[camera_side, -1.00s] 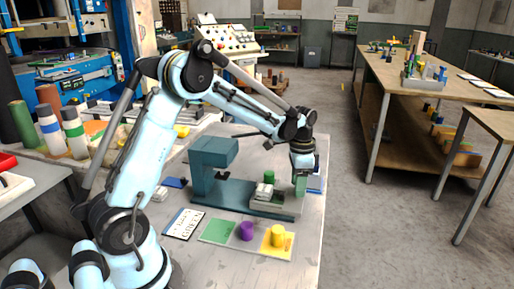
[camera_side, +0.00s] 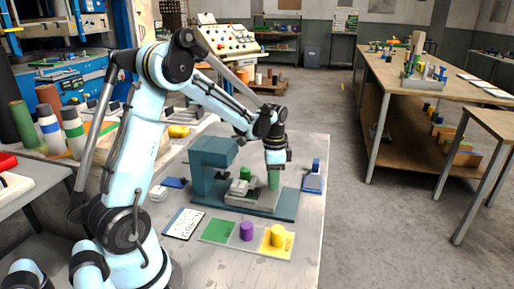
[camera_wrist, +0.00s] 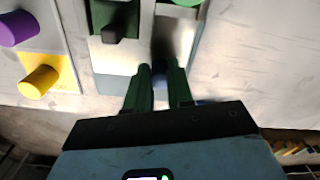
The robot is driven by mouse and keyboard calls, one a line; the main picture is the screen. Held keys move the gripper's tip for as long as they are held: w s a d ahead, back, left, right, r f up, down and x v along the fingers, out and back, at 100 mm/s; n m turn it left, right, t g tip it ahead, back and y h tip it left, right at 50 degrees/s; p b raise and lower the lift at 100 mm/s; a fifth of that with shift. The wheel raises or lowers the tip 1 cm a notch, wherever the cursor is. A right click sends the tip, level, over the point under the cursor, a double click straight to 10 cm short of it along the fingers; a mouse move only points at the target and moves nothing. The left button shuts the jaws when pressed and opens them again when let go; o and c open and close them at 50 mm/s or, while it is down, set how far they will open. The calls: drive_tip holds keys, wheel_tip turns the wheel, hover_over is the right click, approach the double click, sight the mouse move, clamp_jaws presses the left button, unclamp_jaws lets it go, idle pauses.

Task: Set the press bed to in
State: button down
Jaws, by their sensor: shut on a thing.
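The teal press (camera_side: 214,158) stands on the grey bench, its base running to the right. The grey sliding press bed (camera_side: 262,194) lies on that base, its left part close to the press column. A green die (camera_side: 245,173) and a pale block (camera_side: 238,187) sit on the bed. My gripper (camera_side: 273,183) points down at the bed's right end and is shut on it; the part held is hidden. In the wrist view its two green fingers (camera_wrist: 161,72) are close together at the bed's edge.
In front of the press lie a green pad (camera_side: 218,231), a purple cylinder (camera_side: 247,231) and a yellow cylinder (camera_side: 277,236). A printed card (camera_side: 183,223) lies left of them. A blue item (camera_side: 313,177) stands right of the press. The bench's front right is clear.

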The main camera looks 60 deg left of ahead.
drive_tip(key=shift+s+a, duration=0.4)
drive_tip(key=shift+s, duration=0.05)
drive_tip(key=c, duration=1)
unclamp_jaws()
drive_tip(key=shift+r, duration=0.15)
wheel_tip(320, 180, up, 12)
drive_tip(key=shift+f, duration=0.1)
